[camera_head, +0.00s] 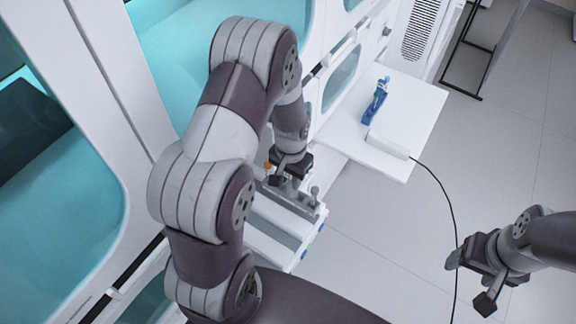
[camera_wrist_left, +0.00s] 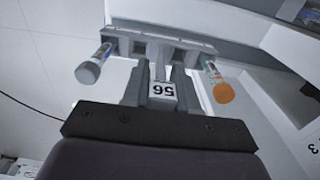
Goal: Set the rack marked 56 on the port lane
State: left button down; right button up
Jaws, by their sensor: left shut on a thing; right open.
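The grey rack marked 56 (camera_wrist_left: 160,43) shows its label upside down in the left wrist view. My left gripper (camera_wrist_left: 160,88) is shut on it around the label. The rack carries a grey-capped tube (camera_wrist_left: 90,70) at one end and an orange-capped tube (camera_wrist_left: 222,90) at the other. In the head view the rack (camera_head: 300,203) is over or on the white lane unit (camera_head: 262,246); I cannot tell if it touches. My arm hides part of the unit, and I cannot tell which lane is the port lane. My right gripper (camera_head: 469,281) is open and empty over the floor.
A white side table (camera_head: 425,110) holds a blue device (camera_head: 376,100) and a white box (camera_head: 388,145) with a black cable. Glass-fronted white cabinets (camera_head: 180,60) stand close along the left. Open floor (camera_head: 390,240) lies to the right.

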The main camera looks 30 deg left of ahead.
pick_arm(q)
jog(key=shift+s+d+f+b, duration=0.15)
jog(key=shift+f+b, duration=0.4)
jog(key=shift+f, duration=0.2)
jog(key=shift+w, duration=0.2)
jog(key=shift+s, duration=0.25)
jog(key=shift+f, duration=0.2)
jog(key=shift+w+f, duration=0.1)
jog(key=shift+f, duration=0.2)
jog(key=shift+f, duration=0.15)
